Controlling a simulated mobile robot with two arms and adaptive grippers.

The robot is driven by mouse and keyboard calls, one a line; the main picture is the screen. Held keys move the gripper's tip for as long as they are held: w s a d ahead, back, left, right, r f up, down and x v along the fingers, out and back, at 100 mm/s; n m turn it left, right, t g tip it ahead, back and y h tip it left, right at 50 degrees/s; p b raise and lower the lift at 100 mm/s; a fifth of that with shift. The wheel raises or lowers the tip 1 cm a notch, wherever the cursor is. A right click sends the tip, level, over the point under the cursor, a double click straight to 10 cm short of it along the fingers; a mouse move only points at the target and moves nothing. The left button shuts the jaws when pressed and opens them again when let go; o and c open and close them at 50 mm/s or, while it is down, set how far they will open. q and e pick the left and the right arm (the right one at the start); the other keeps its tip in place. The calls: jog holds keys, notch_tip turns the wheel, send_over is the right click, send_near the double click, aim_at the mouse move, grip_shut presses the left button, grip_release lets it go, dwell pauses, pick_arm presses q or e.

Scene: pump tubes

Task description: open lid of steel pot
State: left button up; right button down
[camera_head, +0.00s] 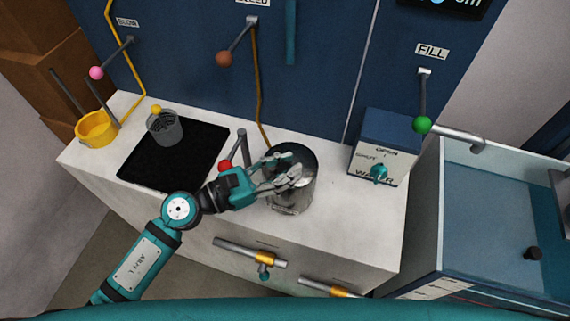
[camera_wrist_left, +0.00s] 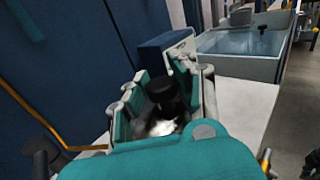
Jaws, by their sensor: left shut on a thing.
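The steel pot (camera_head: 291,199) stands upright on the white counter, right of the black mat, in the head view. My left gripper (camera_head: 292,172) is over the top of the pot, its fingers shut around the lid's knob. In the left wrist view, the dark knob (camera_wrist_left: 160,88) sits between the fingers of my left gripper (camera_wrist_left: 163,100), with a bit of shiny metal below it. The fingers hide much of the lid, and I cannot tell whether the lid is raised off the rim. My right gripper is in neither view.
A red-knobbed lever (camera_head: 225,165) stands close beside my left wrist. The water box (camera_head: 385,150) with a green valve is right of the pot. A sink basin (camera_head: 500,220) is at the right.

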pick_arm(q)
grip_shut()
jog(key=shift+d, duration=0.1)
jog(key=shift+w, duration=0.1)
